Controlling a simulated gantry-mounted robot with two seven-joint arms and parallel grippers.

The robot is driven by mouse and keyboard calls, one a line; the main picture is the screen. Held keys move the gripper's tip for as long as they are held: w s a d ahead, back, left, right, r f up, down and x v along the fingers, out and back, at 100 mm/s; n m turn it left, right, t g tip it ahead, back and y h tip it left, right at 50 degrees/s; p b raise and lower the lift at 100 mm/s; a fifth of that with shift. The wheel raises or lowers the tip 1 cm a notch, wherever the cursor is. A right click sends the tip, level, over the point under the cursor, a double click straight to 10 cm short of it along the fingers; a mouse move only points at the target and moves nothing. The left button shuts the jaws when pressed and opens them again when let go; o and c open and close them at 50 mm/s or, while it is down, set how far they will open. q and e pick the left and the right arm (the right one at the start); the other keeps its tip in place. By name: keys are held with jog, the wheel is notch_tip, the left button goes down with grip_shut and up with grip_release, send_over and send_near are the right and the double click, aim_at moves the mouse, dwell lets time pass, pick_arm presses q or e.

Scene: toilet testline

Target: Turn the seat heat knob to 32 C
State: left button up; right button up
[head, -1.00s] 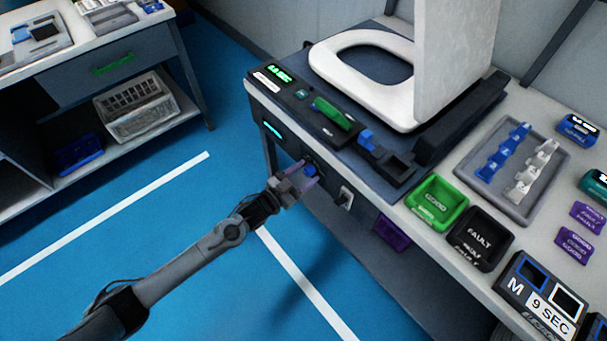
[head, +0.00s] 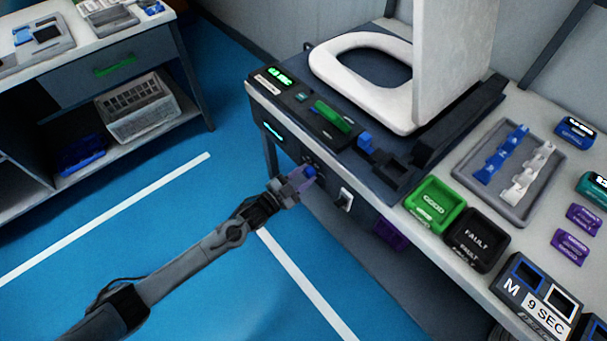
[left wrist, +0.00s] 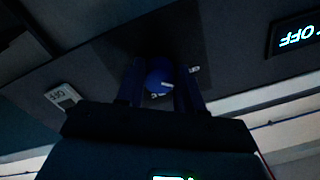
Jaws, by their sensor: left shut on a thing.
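The blue knob (head: 309,171) sits on the dark front face of the toilet test bench. My left gripper (head: 304,178) is shut on it from the front, with a finger on either side. In the left wrist view the round blue knob (left wrist: 158,80) shows between the two dark fingers (left wrist: 160,90). A lit display (left wrist: 296,36) on the same face reads OFF, turned over in that view. Its cyan glow (head: 273,131) shows in the head view but is too small to read. The knob's pointer setting cannot be read. My right gripper is not seen.
A white rocker switch (head: 345,199) is on the front face right of the knob, labelled OFF in the wrist view (left wrist: 62,95). The toilet seat (head: 345,50) is above. Green (head: 435,205) and black (head: 477,240) trays stand right. Blue floor in front is open.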

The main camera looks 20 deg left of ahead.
pick_arm(q)
jog(key=m, duration=0.3)
jog(key=shift+a+p, duration=0.1)
jog(key=shift+p, duration=0.3)
jog(key=shift+m, duration=1.3)
jog(key=o, duration=1)
jog(key=shift+o, duration=0.2)
